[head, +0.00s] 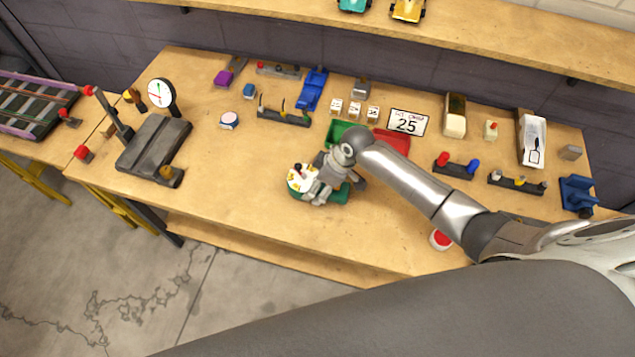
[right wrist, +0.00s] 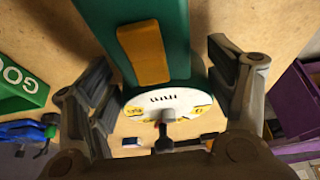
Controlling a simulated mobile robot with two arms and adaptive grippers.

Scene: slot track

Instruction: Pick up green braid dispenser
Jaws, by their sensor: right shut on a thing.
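The green braid dispenser is a green body with a white round face (head: 300,180) at the front middle of the workbench in the head view. In the right wrist view its green body (right wrist: 190,30) carries a yellow patch, and its white face has yellow marks. My right gripper (head: 325,178) is at the dispenser, with one finger on each side of it, shut on it. The fingers also show in the right wrist view (right wrist: 162,85). I cannot tell whether the dispenser still touches the bench. My left gripper is not in view.
Green and red bins (head: 392,141) stand just behind my right gripper. A dark scale-like stand (head: 152,150) is at the left, and a red round button (head: 440,240) is near the front edge. The bench (head: 235,190) is clear left of the dispenser.

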